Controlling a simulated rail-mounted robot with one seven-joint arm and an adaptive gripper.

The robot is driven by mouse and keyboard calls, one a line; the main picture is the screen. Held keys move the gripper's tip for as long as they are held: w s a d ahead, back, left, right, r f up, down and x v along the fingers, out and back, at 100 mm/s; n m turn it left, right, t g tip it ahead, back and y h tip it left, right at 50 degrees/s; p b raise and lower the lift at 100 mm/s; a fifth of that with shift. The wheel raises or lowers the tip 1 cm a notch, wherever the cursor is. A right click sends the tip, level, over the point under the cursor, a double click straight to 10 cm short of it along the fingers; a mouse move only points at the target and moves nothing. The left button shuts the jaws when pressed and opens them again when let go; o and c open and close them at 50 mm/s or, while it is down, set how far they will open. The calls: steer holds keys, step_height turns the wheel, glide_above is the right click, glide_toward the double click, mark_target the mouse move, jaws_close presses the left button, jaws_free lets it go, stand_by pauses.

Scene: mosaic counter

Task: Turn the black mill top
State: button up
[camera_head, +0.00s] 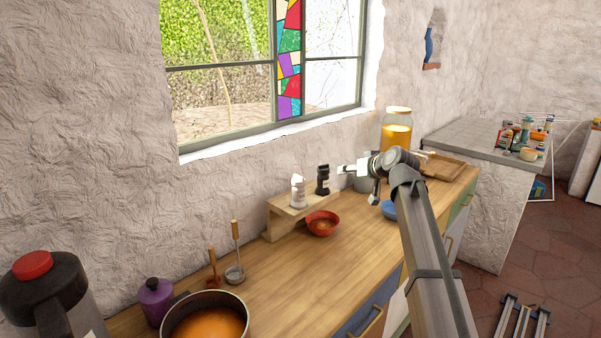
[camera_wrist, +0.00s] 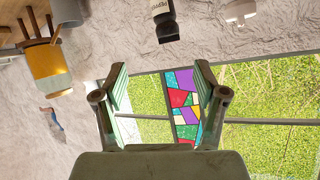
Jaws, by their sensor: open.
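The black mill (camera_head: 323,181) stands upright on a small wooden riser (camera_head: 282,222) against the wall. In the wrist view the black mill (camera_wrist: 164,20), with a pale label reading PEPPER, is at the top edge and partly cut off. My gripper (camera_head: 343,170) is open and empty, and appears just right of the mill near the height of its top. In the wrist view my gripper (camera_wrist: 160,72) shows its two fingers spread apart, with the mill outside the gap. Whether a finger touches the mill cannot be told.
A white mill (camera_head: 298,191) stands left of the black one. A red bowl (camera_head: 322,223) sits in front of the riser. A yellow-filled jar (camera_head: 396,131), a grey pot (camera_head: 362,183) and a blue bowl (camera_head: 389,209) are near my arm. The front counter middle is clear.

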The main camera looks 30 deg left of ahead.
steer(key=a+r+n, duration=0.1)
steer(key=n+p, duration=0.2)
steer(key=p, duration=0.2)
glide_toward(324, 168)
steer(key=shift+y, duration=0.4)
steer(key=x, duration=0.8)
steer(key=shift+w+a+f, duration=0.15)
steer(key=shift+w+f, duration=0.15)
steer(key=shift+w, duration=0.05)
steer(key=shift+x, duration=0.8)
steer(key=shift+f, duration=0.15)
steer(key=shift+s, duration=0.1)
steer(key=c, duration=1.2)
